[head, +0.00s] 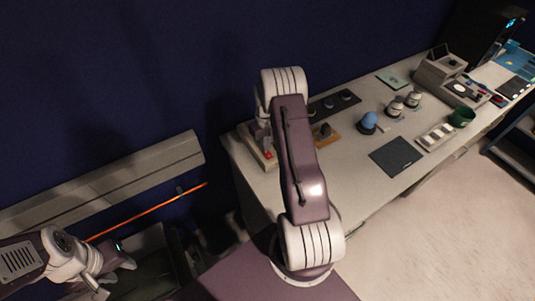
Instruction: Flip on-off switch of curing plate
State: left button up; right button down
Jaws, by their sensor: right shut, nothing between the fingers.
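A pale, low device that looks like the curing plate (247,140) sits at the left end of the table, partly hidden behind my right arm. A small red switch (268,155) shows on its near side; its on-off position is too small to tell. My right arm arches over the table, and its gripper (262,138) points down over the device, shut and empty, close to the red switch. Whether it touches is hidden. My left gripper (115,276) is at the lower left, away from the table, with its fingers apart and nothing between them.
The white table (350,205) holds a wooden block with a dark knob (325,132), a blue dome (368,122), small jars (395,107), a dark mat (397,156) and a green cup (461,117). An orange rod (150,209) lies at the left. The table's front middle is clear.

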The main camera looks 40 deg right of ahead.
jog(key=shift+f+b, duration=0.5)
jog(key=shift+f, duration=0.25)
jog(key=shift+r, duration=0.1)
notch_tip(320, 180, up, 7)
jog(key=p, duration=0.5)
dwell(0.6)
